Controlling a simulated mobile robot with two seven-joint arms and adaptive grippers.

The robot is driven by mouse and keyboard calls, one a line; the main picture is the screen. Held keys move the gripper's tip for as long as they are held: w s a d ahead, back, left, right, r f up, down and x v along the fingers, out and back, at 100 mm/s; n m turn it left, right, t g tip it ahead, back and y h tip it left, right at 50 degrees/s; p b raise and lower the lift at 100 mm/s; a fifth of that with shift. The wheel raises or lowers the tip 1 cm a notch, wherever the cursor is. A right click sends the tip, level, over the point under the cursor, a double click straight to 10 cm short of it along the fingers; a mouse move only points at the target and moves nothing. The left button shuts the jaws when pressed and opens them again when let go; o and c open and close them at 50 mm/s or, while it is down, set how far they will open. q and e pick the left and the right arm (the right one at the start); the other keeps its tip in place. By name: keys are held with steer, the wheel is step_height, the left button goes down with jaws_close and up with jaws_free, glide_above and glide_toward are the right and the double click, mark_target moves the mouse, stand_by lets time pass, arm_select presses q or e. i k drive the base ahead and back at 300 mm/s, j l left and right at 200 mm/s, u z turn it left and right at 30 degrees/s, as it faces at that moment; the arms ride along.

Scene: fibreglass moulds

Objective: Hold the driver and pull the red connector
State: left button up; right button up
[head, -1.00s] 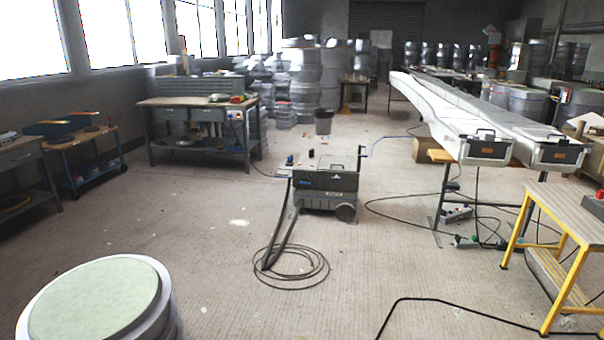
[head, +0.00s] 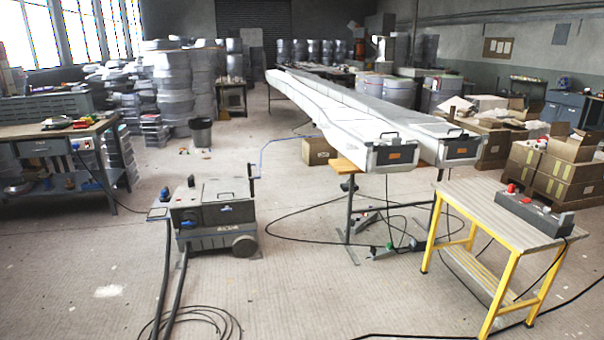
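A long dark grey box (head: 535,214) lies on the wooden top of the yellow-legged table (head: 470,205) at the right. A small red part (head: 511,188) sits at its left end; it may be the red connector, but it is too small to be sure. A black cable runs from the box's right end down past the table. I cannot make out a clear driver; the grey box may be it. Neither of my grippers is in view.
A grey wheeled machine (head: 213,218) with hoses stands at centre left. Long white moulds (head: 350,115) on stands extend back behind the yellow table. Cables lie on the floor between them. A workbench (head: 58,130) is at left, cardboard boxes (head: 555,165) at right. Front floor is mostly open.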

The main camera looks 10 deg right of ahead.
mark_target(512, 187)
steer(key=i+z, duration=0.2)
steer(key=i, duration=0.35)
steer(key=i+z, duration=0.2)
steer(key=i, duration=0.35)
steer(key=i+j+z, duration=0.2)
steer(key=i, duration=0.35)
steer(key=i+l+z, duration=0.15)
steer(key=i+z, duration=0.2)
steer(key=i, duration=0.3)
steer(key=i+z, duration=0.4)
steer(key=i, duration=0.25)
steer(key=i+j+z, duration=0.35)
steer(key=i, duration=0.3)
